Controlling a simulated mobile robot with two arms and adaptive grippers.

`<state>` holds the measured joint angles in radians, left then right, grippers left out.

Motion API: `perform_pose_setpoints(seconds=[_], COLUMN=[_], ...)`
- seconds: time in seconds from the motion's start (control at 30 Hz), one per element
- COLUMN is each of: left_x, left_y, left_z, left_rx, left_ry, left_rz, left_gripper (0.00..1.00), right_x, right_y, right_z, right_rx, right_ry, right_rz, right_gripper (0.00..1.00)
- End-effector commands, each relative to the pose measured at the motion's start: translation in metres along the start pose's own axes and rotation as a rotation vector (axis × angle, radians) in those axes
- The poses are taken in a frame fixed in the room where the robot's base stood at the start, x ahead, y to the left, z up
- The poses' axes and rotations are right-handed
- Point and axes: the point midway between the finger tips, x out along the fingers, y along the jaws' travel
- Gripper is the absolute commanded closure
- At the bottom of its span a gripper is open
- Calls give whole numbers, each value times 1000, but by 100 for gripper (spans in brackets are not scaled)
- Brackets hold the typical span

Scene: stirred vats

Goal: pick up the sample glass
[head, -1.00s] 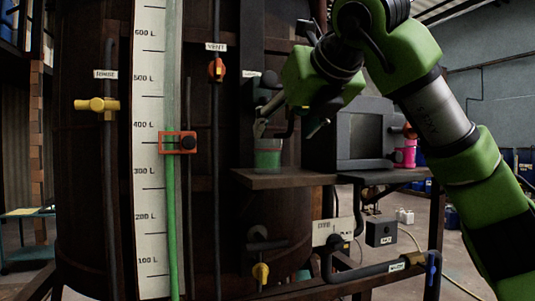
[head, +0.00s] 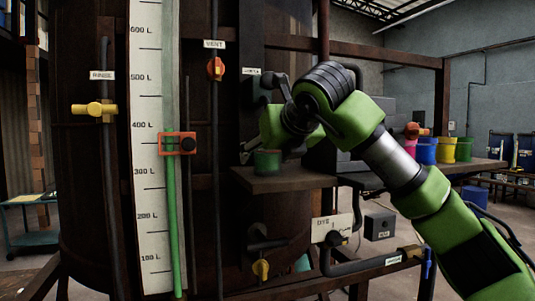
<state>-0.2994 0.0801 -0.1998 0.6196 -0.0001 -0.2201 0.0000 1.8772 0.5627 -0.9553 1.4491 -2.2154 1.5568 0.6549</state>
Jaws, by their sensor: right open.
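The sample glass (head: 267,163), a small clear cup with green contents, stands upright on a brown shelf (head: 285,183) fixed to the front of the dark vat. My right gripper (head: 262,151) comes in from the right at about the height of the glass rim. Its fingers are open and close to the glass. A dark finger shows just left of the glass; the other finger is largely hidden by the green wrist. I cannot tell whether either finger touches the glass. My left gripper is not in view.
A level gauge (head: 150,150) with an orange marker (head: 178,143) stands left of the shelf. Coloured buckets (head: 446,150) stand on a bench at right.

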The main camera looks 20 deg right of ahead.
Motion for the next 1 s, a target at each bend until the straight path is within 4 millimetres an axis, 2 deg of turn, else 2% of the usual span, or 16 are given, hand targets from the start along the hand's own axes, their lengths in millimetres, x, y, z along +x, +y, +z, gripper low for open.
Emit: perform_pose_setpoints(seconds=[0.1, 0.3, 0.33, 0.37, 0.67, 0.87, 1.0], left_x=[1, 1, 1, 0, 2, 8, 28], left_y=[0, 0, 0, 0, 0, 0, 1], left_z=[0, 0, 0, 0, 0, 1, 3], left_rx=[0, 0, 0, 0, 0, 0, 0], left_ry=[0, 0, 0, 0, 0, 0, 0], left_rz=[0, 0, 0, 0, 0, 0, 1], left_gripper=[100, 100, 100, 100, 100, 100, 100], right_x=[0, 0, 0, -2, -2, -8, -30], right_y=[0, 0, 0, 0, 1, 1, 0], right_z=[0, 0, 0, 1, 3, 13, -1], right_rx=[0, 0, 0, 0, 0, 2, -1], right_ry=[-1, -1, -1, -4, -4, -6, -9], right_rz=[0, 0, 0, 1, 1, 1, 1], right_gripper=[41, 91, 91, 96, 96, 96, 96])
